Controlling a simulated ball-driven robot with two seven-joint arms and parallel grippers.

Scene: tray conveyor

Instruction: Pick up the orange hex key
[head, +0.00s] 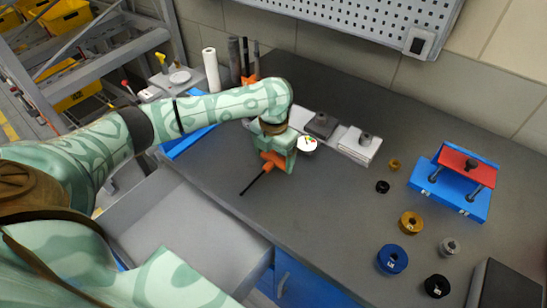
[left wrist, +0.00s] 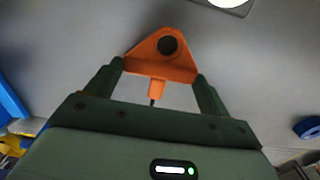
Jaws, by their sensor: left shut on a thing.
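The orange hex key (head: 269,165) has an orange handle and a thin black shaft that points down and to the left in the head view. My left gripper (head: 280,158) is shut on its handle. In the left wrist view the orange handle of the hex key (left wrist: 162,69) sits between the two fingers (left wrist: 160,76), with a round hole at its far end and part of the dark shaft below. I cannot tell whether it touches the grey worktop (head: 320,210). My right gripper is not in view.
An open grey drawer (head: 180,215) juts out at the lower left. Several rings, including a blue one (head: 392,259), and a blue-and-red fixture (head: 455,185) stand at the right. A white round item (head: 306,144) is behind the gripper. The middle worktop is clear.

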